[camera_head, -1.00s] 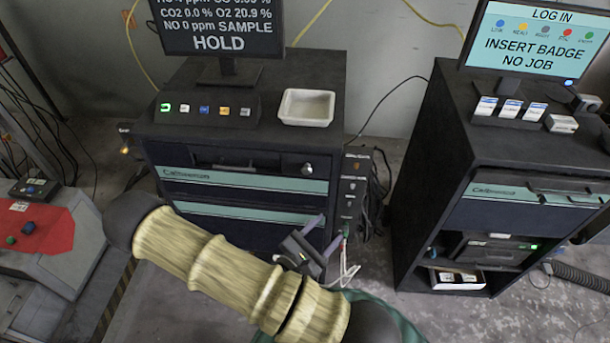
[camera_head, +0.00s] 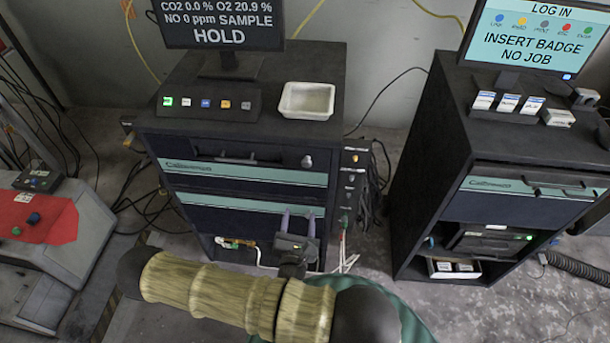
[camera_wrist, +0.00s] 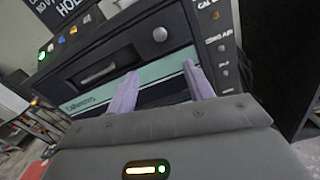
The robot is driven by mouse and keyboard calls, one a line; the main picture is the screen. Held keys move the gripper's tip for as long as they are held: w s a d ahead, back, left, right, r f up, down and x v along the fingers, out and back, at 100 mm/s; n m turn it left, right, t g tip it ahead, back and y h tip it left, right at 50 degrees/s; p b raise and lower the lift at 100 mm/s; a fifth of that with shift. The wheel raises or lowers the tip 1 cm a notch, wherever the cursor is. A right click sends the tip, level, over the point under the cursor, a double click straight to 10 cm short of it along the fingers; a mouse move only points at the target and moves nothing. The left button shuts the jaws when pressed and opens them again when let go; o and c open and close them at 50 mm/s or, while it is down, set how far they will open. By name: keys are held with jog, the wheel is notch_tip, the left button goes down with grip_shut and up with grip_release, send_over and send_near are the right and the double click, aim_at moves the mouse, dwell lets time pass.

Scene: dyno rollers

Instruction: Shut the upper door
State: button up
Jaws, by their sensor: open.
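The left cabinet (camera_head: 330,80) has two dark front panels with teal strips. The upper door (camera_head: 240,174) carries the label and lies below a dark recess with a handle and a round knob. I cannot tell how far it stands out from the cabinet. The lower panel (camera_head: 235,203) is beneath it. My gripper (camera_head: 298,215) is open and empty, its pale fingers pointing at the cabinet and overlapping the lower panel in the head view. In the wrist view my gripper (camera_wrist: 162,73) faces the upper teal strip (camera_wrist: 105,92). Contact cannot be made out.
A white tray (camera_head: 307,101), a button box (camera_head: 208,104) and a monitor (camera_head: 222,25) stand on the left cabinet. A side panel with sockets (camera_head: 349,195) and hanging cables is at its right. A second cabinet (camera_head: 425,150) stands farther right, with floor between.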

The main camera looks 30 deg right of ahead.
aim_at(306, 166)
jog(key=p+x, duration=0.2)
jog(key=x, duration=1.4)
jog(key=shift+p, duration=0.3)
jog(key=shift+w, duration=0.1)
grip_shut()
dwell(0.5)
